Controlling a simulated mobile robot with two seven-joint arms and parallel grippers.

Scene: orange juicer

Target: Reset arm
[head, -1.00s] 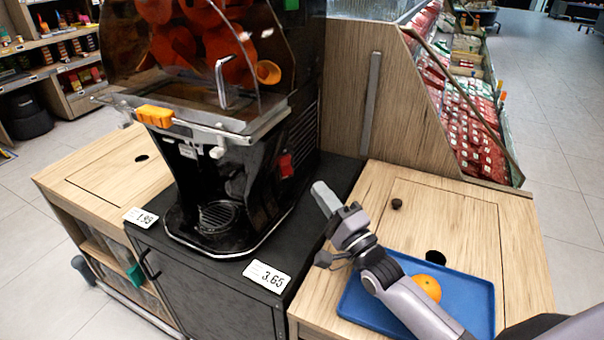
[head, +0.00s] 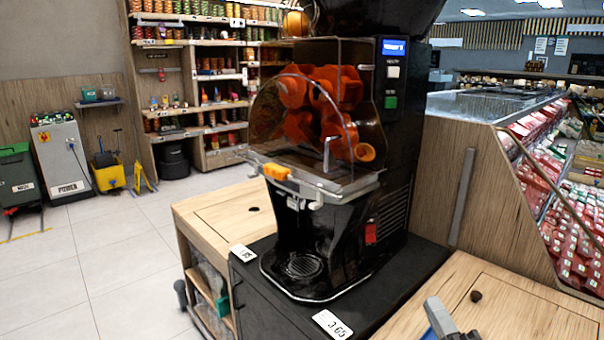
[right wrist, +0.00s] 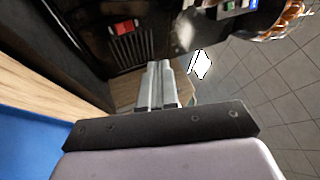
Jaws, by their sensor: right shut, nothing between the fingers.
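My right gripper (head: 437,316) shows at the bottom right of the head view, above the wooden counter (head: 530,318). In the right wrist view its two grey fingers (right wrist: 157,88) are together with nothing between them. The black orange juicer (head: 335,225) stands left of the gripper, apart from it. My left gripper is in neither current view.
A blue surface (right wrist: 30,150) shows at the lower left of the right wrist view. Price tags (head: 332,325) lie at the juicer stand's front edge. Open floor (head: 110,250) lies to the left.

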